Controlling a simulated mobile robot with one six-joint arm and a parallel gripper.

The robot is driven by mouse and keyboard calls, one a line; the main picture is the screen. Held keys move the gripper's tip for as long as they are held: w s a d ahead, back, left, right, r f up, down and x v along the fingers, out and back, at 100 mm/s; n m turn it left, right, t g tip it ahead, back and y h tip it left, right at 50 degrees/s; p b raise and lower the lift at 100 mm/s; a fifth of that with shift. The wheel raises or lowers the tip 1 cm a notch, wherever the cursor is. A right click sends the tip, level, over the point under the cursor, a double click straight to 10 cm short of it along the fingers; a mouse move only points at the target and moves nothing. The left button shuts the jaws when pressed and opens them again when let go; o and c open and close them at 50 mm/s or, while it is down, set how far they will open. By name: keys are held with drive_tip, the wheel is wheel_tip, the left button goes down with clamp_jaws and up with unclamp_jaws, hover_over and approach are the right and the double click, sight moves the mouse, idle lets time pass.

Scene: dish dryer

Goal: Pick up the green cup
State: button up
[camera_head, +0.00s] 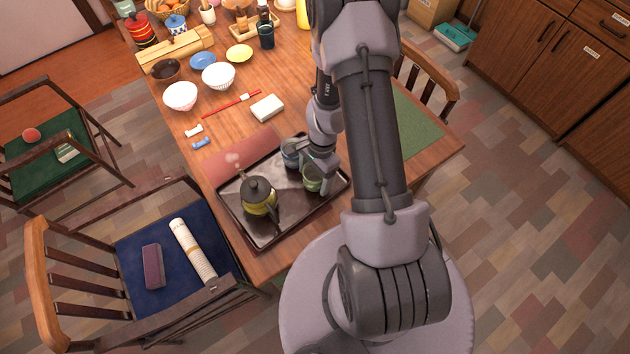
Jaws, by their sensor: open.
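The green cup (312,184) stands on a dark tray (262,232) at the near end of the wooden table. My gripper (314,166) is open and right at the cup, from above. Its fingers overlap the cup's upper part in the picture, so I cannot tell whether they touch it. A blue-grey cup (290,153) stands just behind and left of the green cup, close to my gripper. A dark teapot with a yellow-green body (260,203) sits on the tray to the left.
On the table (283,262) behind the tray are a white block (267,107), red chopsticks (232,104) and bowls (180,96). A chair with a blue seat (140,262) stands at the left. The tray's front left part is clear.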

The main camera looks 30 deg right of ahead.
drive_tip(key=shift+f, duration=0.25)
drive_tip(key=c, duration=1.3)
drive_tip(key=shift+r, duration=0.15)
drive_tip(key=shift+c, duration=0.2)
